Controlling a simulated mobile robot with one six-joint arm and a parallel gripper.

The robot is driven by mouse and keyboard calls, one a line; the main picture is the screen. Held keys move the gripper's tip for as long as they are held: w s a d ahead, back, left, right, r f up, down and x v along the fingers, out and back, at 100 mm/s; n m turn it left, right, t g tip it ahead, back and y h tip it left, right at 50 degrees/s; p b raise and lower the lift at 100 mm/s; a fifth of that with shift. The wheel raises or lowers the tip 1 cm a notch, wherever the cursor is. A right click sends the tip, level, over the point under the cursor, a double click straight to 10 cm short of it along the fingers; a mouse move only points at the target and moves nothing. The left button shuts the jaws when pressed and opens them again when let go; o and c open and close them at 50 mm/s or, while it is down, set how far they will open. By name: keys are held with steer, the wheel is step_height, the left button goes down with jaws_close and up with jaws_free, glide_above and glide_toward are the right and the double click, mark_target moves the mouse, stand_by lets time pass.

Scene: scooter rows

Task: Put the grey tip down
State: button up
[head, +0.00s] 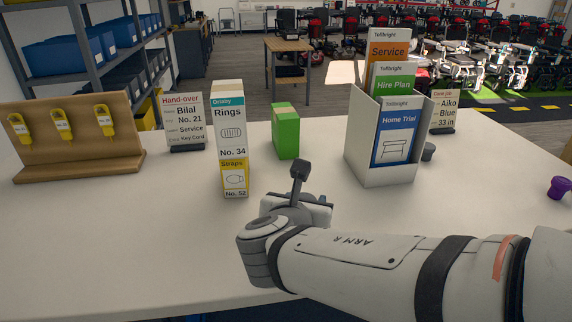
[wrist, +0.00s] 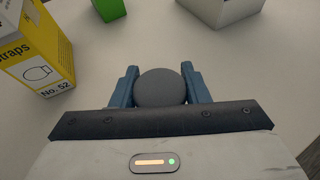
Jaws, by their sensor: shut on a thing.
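The grey tip (wrist: 161,88) is between the two blue fingers of my gripper (wrist: 160,70) in the wrist view, its round grey top facing the camera. My gripper is shut on it over the white table (head: 130,235). I cannot tell whether the tip touches the table. In the head view my wrist hides the tip, and only a bit of blue finger shows. A second grey tip-like piece (head: 428,152) stands at the right of the leaflet holder, partly hidden. A purple tip (head: 560,187) stands at the right table edge.
A Rings box (head: 230,127) on a yellow Straps box (head: 235,178) stands left of my gripper. A green box (head: 285,131) and a leaflet holder (head: 408,170) stand behind it. A key board (head: 75,140) and a sign (head: 184,122) are at left. The front left table is clear.

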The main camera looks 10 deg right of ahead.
steer(key=w+p, duration=0.3)
steer(key=w, duration=0.1)
steer(key=w+p, duration=0.1)
steer(key=p, duration=0.1)
steer(key=shift+w+r+p, duration=0.3)
steer(key=shift+w+p, duration=0.05)
steer(key=shift+w, duration=0.05)
steer(key=w+p, duration=0.1)
steer(key=p, duration=0.2)
steer(key=shift+w+r, duration=0.15)
steer(key=w+p, duration=0.1)
steer(key=p, duration=0.1)
steer(key=shift+w+p, duration=0.1)
steer(key=shift+p, duration=0.3)
steer(key=w, duration=0.5)
steer(key=w+f, duration=0.1)
steer(key=w, duration=0.2)
steer(key=shift+w, duration=0.15)
steer(key=f, duration=0.1)
steer(key=w+f, duration=0.1)
steer(key=shift+f, duration=0.4)
steer(key=shift+s+f, duration=0.1)
steer(key=shift+f, duration=0.2)
steer(key=shift+f, duration=0.1)
